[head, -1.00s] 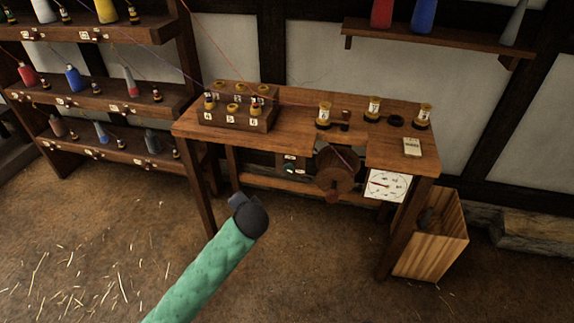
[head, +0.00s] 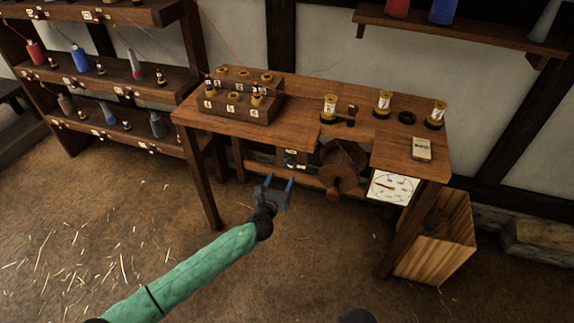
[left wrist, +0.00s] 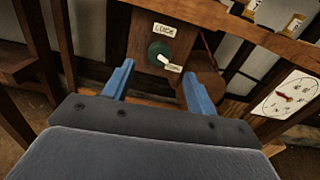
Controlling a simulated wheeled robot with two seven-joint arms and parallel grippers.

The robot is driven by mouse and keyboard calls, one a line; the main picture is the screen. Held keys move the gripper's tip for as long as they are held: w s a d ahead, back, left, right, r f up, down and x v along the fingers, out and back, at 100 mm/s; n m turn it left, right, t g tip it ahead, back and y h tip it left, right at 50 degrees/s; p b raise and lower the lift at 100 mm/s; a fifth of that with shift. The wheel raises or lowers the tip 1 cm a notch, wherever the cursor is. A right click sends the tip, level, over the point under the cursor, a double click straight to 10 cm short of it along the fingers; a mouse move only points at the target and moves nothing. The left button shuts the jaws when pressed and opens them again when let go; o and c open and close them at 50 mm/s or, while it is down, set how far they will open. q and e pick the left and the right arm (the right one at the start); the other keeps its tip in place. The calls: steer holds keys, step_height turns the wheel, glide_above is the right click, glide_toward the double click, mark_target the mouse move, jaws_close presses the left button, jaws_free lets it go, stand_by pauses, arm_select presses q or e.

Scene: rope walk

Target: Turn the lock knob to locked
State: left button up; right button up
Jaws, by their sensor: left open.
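The lock knob (left wrist: 158,52) is a round green knob on a dark wooden panel under the bench. A label reading like LOCK (left wrist: 164,30) sits above it, and a second label (left wrist: 173,68), too small to read surely, is at its lower right. The knob's pale mark seems to point toward the lower-right label. In the head view the knob (head: 290,163) is small and shaded. My left gripper (head: 279,182) is open and empty, in front of and below the knob, apart from it. In the left wrist view its blue fingers (left wrist: 158,72) frame the space below the knob.
The wooden bench (head: 300,128) carries a spool block (head: 232,110) and single spools. A wooden reel (head: 338,172) and a white dial (head: 394,187) are right of the knob. A wooden bin (head: 445,245) stands at the right, shelves (head: 125,95) at the left.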

mark_target(288, 164)
arm_select(q)
steer(key=p+x, duration=0.1)
steer(key=x, duration=0.7)
steer(key=shift+f, duration=0.1)
arm_select(e)
steer(key=f, duration=0.5)
steer(key=shift+s+d+f, duration=0.15)
steer(key=shift+d+f, duration=0.05)
steer(key=shift+f, duration=0.05)
arm_select(q)
steer(key=c, duration=0.9)
